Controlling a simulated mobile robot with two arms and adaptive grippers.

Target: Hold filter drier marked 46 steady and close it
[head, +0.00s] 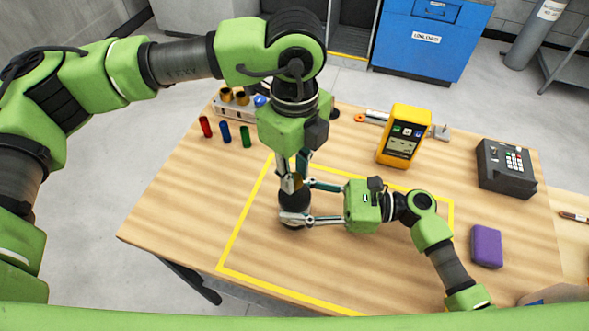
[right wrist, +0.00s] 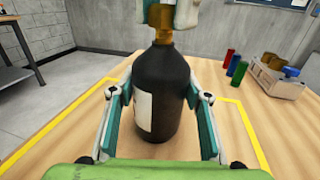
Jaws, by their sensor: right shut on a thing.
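The filter drier (head: 292,207) is a black, bottle-shaped cylinder standing upright on the table inside the yellow outline. In the right wrist view the drier (right wrist: 165,90) shows a white label at its left side and a copper-coloured neck on top. The number on the label is not readable. My right gripper (head: 291,203) is shut around the drier's body, one finger on each side. My left gripper (head: 291,181) points down from above, with its fingertips at the copper neck (right wrist: 160,38). Whether those fingers are closed on the neck is not clear.
A rack (head: 236,112) with brass-coloured parts and red, blue and green cylinders (head: 225,132) stand at the back left. A yellow meter (head: 403,136), a black keypad device (head: 506,167) and a purple block (head: 487,246) are to the right. The front left of the outlined area is clear.

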